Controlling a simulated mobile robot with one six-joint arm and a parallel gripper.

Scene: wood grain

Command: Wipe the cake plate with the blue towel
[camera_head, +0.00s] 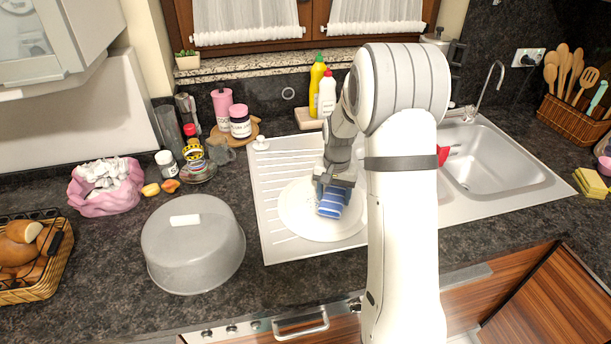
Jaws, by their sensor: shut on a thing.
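The cake plate (305,222) is a round white plate lying on the ribbed drainboard left of the sink. My gripper (332,186) is over the right part of the plate, pointing down. It is shut on the blue towel (331,204), a small folded cloth with pale stripes. The towel is at the plate's surface; whether it presses on it I cannot tell. My arm hides the plate's right edge.
A translucent grey cake cover (193,246) stands on the counter to the left. Bottles (317,85) stand behind the drainboard (270,190). The sink (490,165) is to the right, with a utensil basket (573,118) and sponges (591,183) beyond. Bare counter lies in front of the drainboard.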

